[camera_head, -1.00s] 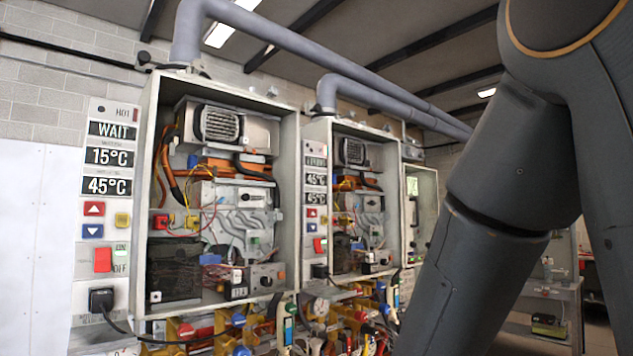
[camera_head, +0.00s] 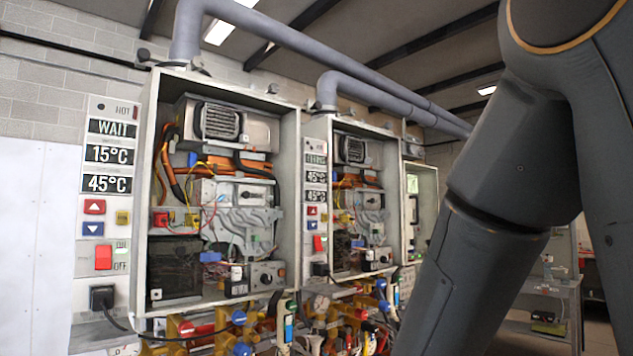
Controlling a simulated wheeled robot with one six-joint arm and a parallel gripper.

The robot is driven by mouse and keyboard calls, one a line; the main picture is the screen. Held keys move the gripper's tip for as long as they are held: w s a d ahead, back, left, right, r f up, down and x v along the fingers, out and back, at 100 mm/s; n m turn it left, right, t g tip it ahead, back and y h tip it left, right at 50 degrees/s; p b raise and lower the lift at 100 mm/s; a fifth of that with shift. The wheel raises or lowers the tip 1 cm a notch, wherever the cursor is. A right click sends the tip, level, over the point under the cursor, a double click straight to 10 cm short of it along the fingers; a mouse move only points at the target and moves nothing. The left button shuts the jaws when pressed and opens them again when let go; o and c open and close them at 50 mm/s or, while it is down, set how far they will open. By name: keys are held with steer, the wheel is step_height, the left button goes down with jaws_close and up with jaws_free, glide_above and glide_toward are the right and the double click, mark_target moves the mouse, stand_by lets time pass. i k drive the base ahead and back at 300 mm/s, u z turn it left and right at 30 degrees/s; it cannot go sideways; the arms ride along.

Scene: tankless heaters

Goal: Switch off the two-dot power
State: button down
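A red rocker power switch (camera_head: 103,257) marked ON and OFF sits low on the control panel left of the nearest heater (camera_head: 220,200). A second red switch (camera_head: 318,243) sits on the narrower panel left of the second heater (camera_head: 355,200). A third heater (camera_head: 422,205) stands farther back, partly hidden by my arm. My arm fills the right side of the view. My gripper is out of view.
The nearest panel has WAIT, 15°C and 45°C displays, a red up button (camera_head: 94,207), a blue down button (camera_head: 93,229) and a black power plug (camera_head: 103,298) with a cable. Several coloured valves (camera_head: 240,335) crowd below the heaters. Shelving (camera_head: 548,300) stands at right.

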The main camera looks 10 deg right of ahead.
mark_target(318, 244)
steer(key=z, duration=0.05)
steer(key=k, duration=0.65)
steer(key=z, duration=0.7)
steer(key=i, duration=1.4)
steer(key=u, duration=0.6)
